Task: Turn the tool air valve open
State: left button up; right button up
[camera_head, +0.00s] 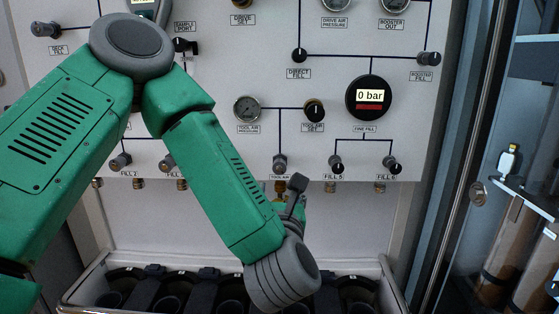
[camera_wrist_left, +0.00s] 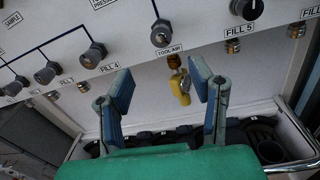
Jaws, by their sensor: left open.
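The tool air valve (camera_wrist_left: 161,34) is a small dark-grey knob with a pale face, above the TOOL AIR label at the panel's lower edge. In the head view the tool air valve (camera_head: 280,162) is in the bottom row, left of FILL 5. My left gripper (camera_wrist_left: 160,80) is open and empty, with one blue-grey finger on each side below the valve. The fingers are apart from the knob. In the head view my left gripper (camera_head: 295,196) is just below the panel's bottom edge, partly hidden by my wrist. My right gripper is in neither view.
A yellow fitting (camera_wrist_left: 180,85) hangs below the valve, between the fingers in the picture. The FILL 4 knob (camera_wrist_left: 95,55) and FILL 5 knob (camera_wrist_left: 247,9) flank the valve. A rack with dark round slots (camera_head: 150,291) stands below. The digital gauge (camera_head: 369,97) reads 0 bar.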

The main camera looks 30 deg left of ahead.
aim_at(279, 170)
pick_arm(q)
jog(key=p+x, duration=0.4)
jog(key=x, duration=0.7)
jog(key=shift+w+a, duration=0.3)
jog(key=shift+w, duration=0.2)
grip_shut()
